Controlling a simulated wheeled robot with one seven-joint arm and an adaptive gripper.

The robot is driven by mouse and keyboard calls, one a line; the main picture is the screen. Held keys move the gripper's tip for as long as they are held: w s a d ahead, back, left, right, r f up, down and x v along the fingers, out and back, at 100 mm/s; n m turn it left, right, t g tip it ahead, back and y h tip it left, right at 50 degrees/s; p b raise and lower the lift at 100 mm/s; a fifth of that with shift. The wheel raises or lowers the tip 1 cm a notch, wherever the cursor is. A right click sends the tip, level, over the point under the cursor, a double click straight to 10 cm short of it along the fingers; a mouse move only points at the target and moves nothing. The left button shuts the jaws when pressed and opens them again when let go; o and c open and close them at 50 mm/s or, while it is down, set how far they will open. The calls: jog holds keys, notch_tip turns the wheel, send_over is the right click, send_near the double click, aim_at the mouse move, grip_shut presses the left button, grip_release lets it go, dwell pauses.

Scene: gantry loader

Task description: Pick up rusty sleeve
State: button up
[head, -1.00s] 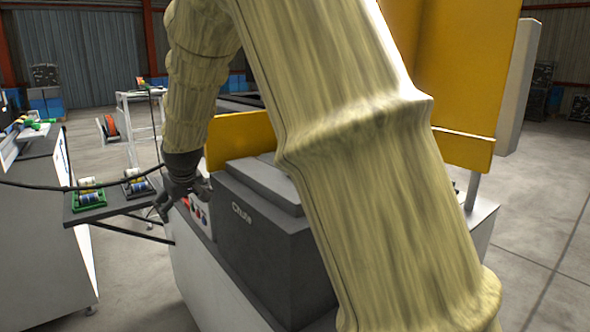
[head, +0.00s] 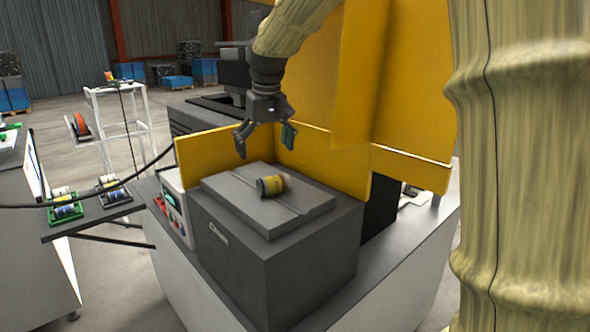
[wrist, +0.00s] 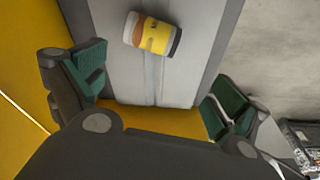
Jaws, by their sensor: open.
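A small cylinder (head: 273,185), probably the rusty sleeve, lies on its side on the grey lid of a dark box. It has a yellow-orange band and a dark end. It also shows in the wrist view (wrist: 153,36), at the top, with one pale end and one dark end. My gripper (head: 265,137) is open and empty above it and points down. In the wrist view, the green-padded fingers (wrist: 157,86) stand wide apart, and the cylinder lies beyond them, untouched.
The dark grey box (head: 275,245) stands on a white cabinet. Yellow guard panels (head: 320,160) rise close behind the lid. A red-buttoned control panel (head: 174,212) is at its left. A side shelf holds a green holder (head: 65,212) and a dark holder (head: 114,196) with cylinders.

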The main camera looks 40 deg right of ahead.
aim_at(273, 178)
jog(key=shift+s+d+r+g+p, duration=0.15)
jog(key=shift+s+d, duration=0.2)
jog(key=shift+s, duration=0.15)
jog(key=shift+s+d+r+g+p, duration=0.1)
jog(key=shift+s+d+g+p, duration=0.05)
jog(key=shift+s+d, duration=0.25)
jog(key=shift+w+d+f+p, duration=0.1)
jog(key=shift+w+f+p, duration=0.25)
jog(key=shift+f, duration=1.3)
jog(key=shift+w+d+f+p, duration=0.15)
jog(key=shift+f+p, duration=0.45)
jog(key=shift+f, duration=1)
jog(key=shift+w+a+f+p, duration=0.1)
jog(key=shift+w+f+p, duration=0.25)
jog(key=shift+f, duration=1.3)
jog(key=shift+s, duration=0.1)
jog(key=c, duration=1.1)
jog(key=shift+d, duration=0.1)
jog(key=shift+c, duration=1.4)
jog(key=shift+r, duration=0.1)
